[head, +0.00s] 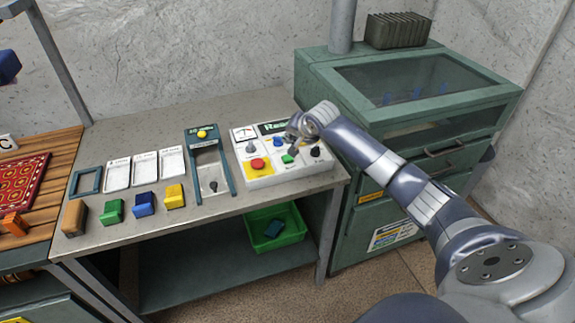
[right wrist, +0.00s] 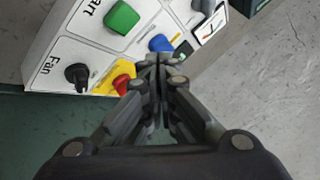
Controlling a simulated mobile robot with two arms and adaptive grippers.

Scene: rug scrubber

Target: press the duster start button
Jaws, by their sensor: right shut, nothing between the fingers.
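The white control panel (head: 318,172) stands at the right end of the grey bench. It carries a green button (head: 288,158), a blue button (head: 278,142), a red button on a yellow patch (head: 258,164) and a black knob (head: 315,152). In the right wrist view the green button (right wrist: 121,17) has lettering ending in "art" beside it, and the black knob (right wrist: 77,75) is marked "Fan". My right gripper (head: 293,132) is shut and empty above the panel; its tips (right wrist: 158,62) appear near the blue button (right wrist: 160,43). Contact cannot be told. My left gripper is out of view.
A green cabinet with a glass top (head: 420,80) stands close on the right. A tray with a yellow button (head: 203,133) sits left of the panel. Coloured blocks and white trays (head: 145,169) line the bench. A green bin (head: 290,232) is below.

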